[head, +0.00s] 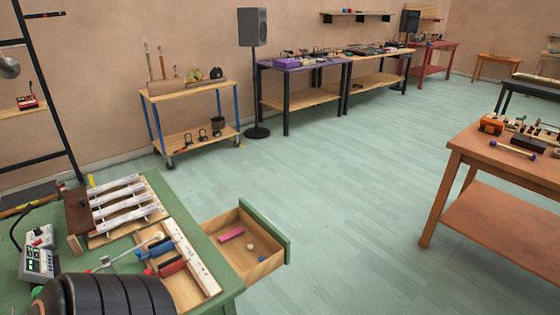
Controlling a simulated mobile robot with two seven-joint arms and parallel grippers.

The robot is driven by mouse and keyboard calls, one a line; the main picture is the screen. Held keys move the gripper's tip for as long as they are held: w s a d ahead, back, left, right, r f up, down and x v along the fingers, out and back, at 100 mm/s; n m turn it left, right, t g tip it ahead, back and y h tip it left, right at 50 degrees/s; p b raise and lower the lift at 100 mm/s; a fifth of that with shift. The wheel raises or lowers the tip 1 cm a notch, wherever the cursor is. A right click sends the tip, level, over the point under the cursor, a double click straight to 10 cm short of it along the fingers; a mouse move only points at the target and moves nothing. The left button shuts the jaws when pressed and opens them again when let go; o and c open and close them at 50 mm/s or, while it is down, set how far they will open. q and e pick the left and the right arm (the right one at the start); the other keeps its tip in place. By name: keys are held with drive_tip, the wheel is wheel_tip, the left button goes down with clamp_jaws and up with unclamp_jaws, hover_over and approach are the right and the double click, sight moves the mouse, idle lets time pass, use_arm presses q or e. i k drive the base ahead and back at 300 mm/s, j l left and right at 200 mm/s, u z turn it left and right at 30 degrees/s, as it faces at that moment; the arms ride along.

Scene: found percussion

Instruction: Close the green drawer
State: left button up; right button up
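The green drawer (266,229) is in the head view at the lower middle, pulled out from the right side of the green table (222,300). Its front panel is green and its inside is light wood. Inside lie a pink block (231,235) and a few small round objects, one pale and one dark.
The green table holds a metal bar instrument (124,206), mallets, an electronic box (38,252) and a dark ribbed object (105,296). A wooden table (500,165) stands at right. The teal floor (350,200) beyond the drawer is clear.

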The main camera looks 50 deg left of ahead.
sight(268, 242)
drive_tip(key=i+u, duration=0.2)
drive_tip(key=i, duration=0.5)
drive_tip(key=i+l+u, duration=0.15)
drive_tip(key=i, duration=0.5)
drive_tip(key=i+u, duration=0.7)
drive_tip(key=i+l+u, duration=0.15)
drive_tip(key=i+u, duration=0.2)
